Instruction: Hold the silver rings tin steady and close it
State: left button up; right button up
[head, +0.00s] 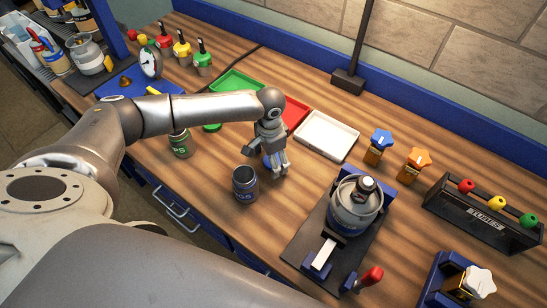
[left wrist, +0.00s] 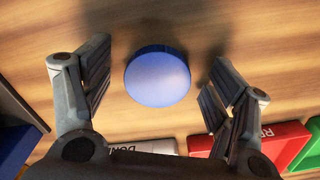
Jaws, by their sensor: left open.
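The rings tin (head: 245,186) is a dark, open-topped round tin standing upright on the bench, its label partly readable as ending in "GS". A round blue lid (left wrist: 157,77) lies flat on the wood in the left wrist view, between my finger pads and touching neither. In the head view the lid (head: 266,160) is mostly hidden behind my fingers. My left gripper (head: 279,171) is open and points down over the lid, just right of the tin. In the left wrist view my left gripper (left wrist: 157,88) has its fingers spread wide. My right gripper is not in view.
A green tin (head: 181,144) and green lid (head: 211,127) stand left of the gripper. Red (head: 294,110), white (head: 327,135) and green (head: 238,82) trays lie behind. A dark fixture (head: 310,238) holding a metal pot is to the right. Bare wood surrounds the rings tin.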

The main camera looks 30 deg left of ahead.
pick_arm(q)
jog(key=c, duration=0.8)
jog(key=shift+c, duration=0.2)
jog(key=shift+r, duration=0.15)
jog(key=shift+r+b, duration=0.2)
jog(key=shift+b, duration=0.1)
notch_tip(320, 180, up, 2)
jog(key=shift+d+r+b, duration=0.1)
jog(key=shift+r+b, duration=0.1)
jog(key=shift+b, duration=0.45)
jog(key=s+d+r+b, duration=0.2)
jog(key=s+d+r, duration=0.6)
jog(key=d+r, duration=0.2)
jog(key=shift+s+d+b, duration=0.25)
jog(key=shift+d+b, duration=0.05)
jog(key=shift+d, duration=0.2)
